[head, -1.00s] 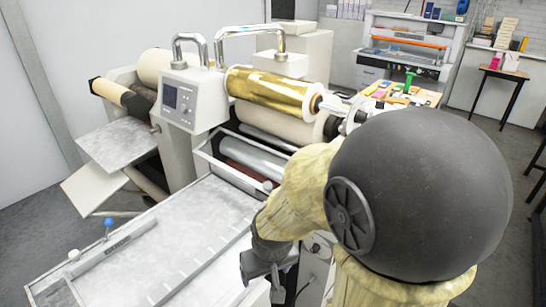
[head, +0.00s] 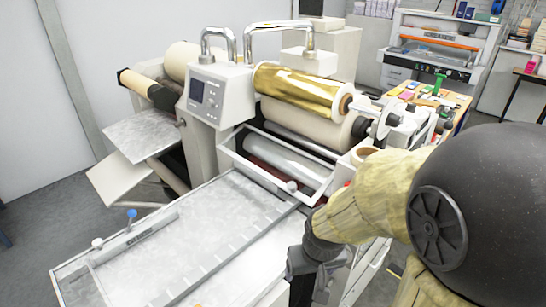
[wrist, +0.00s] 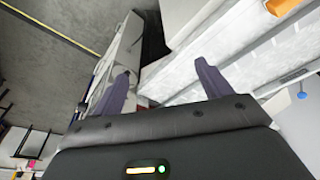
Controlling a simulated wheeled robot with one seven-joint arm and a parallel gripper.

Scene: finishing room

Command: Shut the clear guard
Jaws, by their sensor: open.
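The clear guard (head: 262,172) is a see-through panel in a pale frame, across the front of the rollers on the large machine. It slopes outward over the inner end of the feed table, and a small round knob (head: 292,187) sits on its front edge. I cannot tell its exact angle. My gripper (head: 316,272) hangs low at the table's right side, in front of the guard and apart from it. In the wrist view my gripper (wrist: 160,76) has its two dark fingers spread, with nothing between them.
The flat feed table (head: 175,240) carries a bar with a blue knob (head: 132,213) and a white knob (head: 97,243). A gold foil roll (head: 297,90) and a control box (head: 213,93) are above the guard. A cluttered workbench (head: 458,98) stands behind. Floor is open at left.

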